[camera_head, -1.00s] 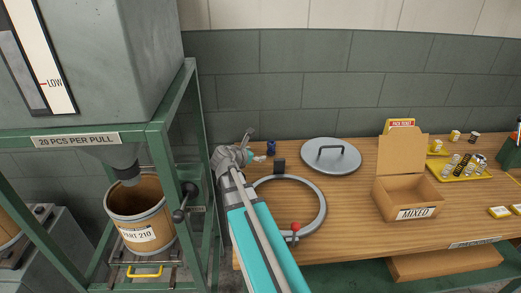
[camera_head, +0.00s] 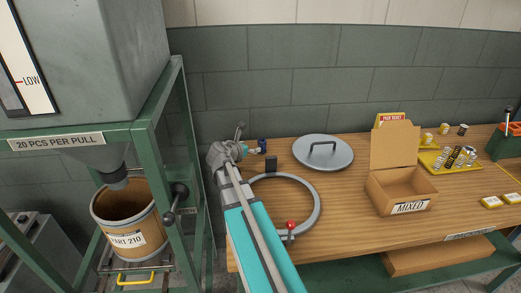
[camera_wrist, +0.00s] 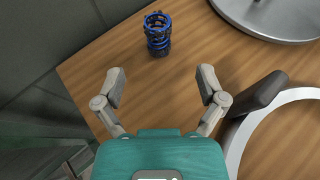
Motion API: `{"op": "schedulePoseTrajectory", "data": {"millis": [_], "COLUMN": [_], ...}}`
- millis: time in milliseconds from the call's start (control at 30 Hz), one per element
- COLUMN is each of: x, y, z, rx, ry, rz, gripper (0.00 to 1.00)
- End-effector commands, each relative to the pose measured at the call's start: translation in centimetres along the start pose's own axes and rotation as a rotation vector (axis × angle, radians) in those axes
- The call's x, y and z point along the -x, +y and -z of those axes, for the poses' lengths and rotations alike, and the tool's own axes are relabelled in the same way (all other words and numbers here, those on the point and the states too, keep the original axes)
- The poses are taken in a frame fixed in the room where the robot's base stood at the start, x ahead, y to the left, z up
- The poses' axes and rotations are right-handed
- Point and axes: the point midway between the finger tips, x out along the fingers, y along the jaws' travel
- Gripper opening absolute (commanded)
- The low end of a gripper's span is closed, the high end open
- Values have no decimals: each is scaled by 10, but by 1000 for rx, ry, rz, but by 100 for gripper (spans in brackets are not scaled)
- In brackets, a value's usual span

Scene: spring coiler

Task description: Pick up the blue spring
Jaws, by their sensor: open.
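The blue spring (camera_wrist: 157,34) stands upright on the wooden bench, near its back left corner. It also shows in the head view as a small dark blue shape (camera_head: 262,145) just right of my gripper (camera_head: 248,150). In the wrist view my gripper (camera_wrist: 160,85) is open and empty, its two fingers spread apart. The spring lies beyond the fingertips, roughly in line with the gap between them, and does not touch them.
A grey ring (camera_head: 316,205) with a dark block (camera_head: 271,164) lies right of my arm. A round grey lid (camera_head: 323,154) lies behind it. An open MIXED carton (camera_head: 400,190) and a yellow tray (camera_head: 432,163) stand further right. A green frame (camera_head: 180,150) stands left.

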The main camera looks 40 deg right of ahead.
Motion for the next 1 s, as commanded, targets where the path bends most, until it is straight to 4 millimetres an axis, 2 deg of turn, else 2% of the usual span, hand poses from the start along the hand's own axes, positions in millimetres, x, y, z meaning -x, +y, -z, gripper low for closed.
{"op": "schedulePoseTrajectory", "data": {"millis": [100,300,433,833,1000], "x": [-22,-45,-51,-52,-63], "y": [2,2,1,2,4], "z": [2,2,1,0,1], "rx": [-1,0,1,1,0], "ry": [0,0,0,0,0], "rz": [1,0,0,-2,-2], "gripper": [90,90,90,90,90]}}
